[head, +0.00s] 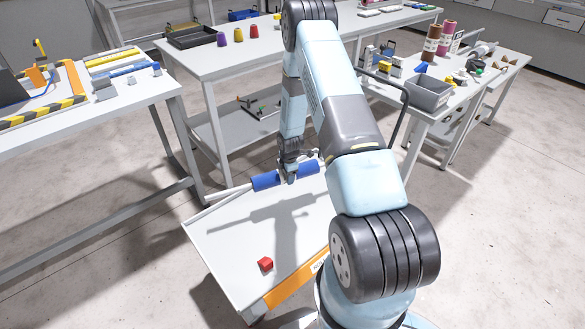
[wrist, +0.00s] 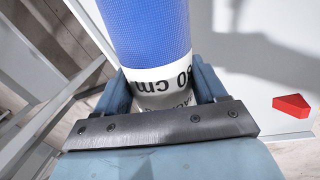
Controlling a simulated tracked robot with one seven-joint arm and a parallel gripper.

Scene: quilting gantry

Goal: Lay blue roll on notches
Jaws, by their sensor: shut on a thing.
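The blue roll (head: 266,181) is held level across my gripper (head: 290,174), above a pale grey tabletop. Blue shows on both sides of the jaws, and a white core sticks out at the left end. In the wrist view my gripper (wrist: 165,88) is shut around a white band with black print on the roll (wrist: 145,30). On the left bench, a grey block (head: 104,88) and another small grey block (head: 157,69) stand with a thin blue bar (head: 130,72) between them. I cannot make out notches at this size.
A red block (head: 265,264) lies on the grey tabletop (head: 225,235) with an orange front edge. The left bench (head: 130,98) carries a striped black-and-yellow frame (head: 45,119). Colored spools (head: 239,33) stand on the back table; a grey bin (head: 428,92) is at right.

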